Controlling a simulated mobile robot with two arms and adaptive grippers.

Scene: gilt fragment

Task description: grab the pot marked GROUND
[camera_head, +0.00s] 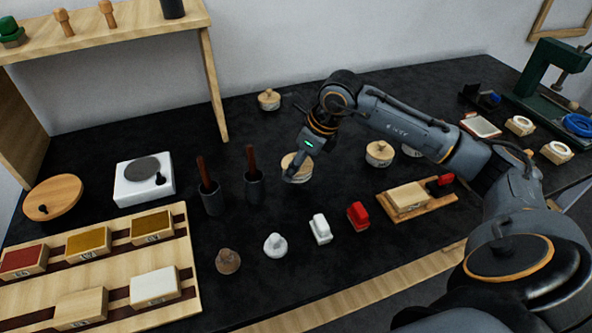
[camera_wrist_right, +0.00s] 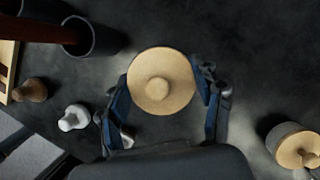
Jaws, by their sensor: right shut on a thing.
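A round pot with a pale wooden lid and knob (camera_head: 297,163) stands near the middle of the dark table; it fills the centre of the right wrist view (camera_wrist_right: 161,80). My right gripper (camera_head: 296,172) is shut on this pot, with one finger on each side of it in the right wrist view (camera_wrist_right: 164,98). I cannot see any marking on it. Similar lidded pots stand at the back (camera_head: 269,100) and to the right (camera_head: 379,154); another (camera_head: 412,150) is partly behind my right arm. No GROUND label is readable. My left gripper is not in view.
Two dark cups with brown handles (camera_head: 212,200) (camera_head: 254,188) stand just left of the held pot. A white stopper (camera_head: 275,246), a brown one (camera_head: 228,262), white and red blocks (camera_head: 358,216) and a wooden tray (camera_head: 432,204) lie in front.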

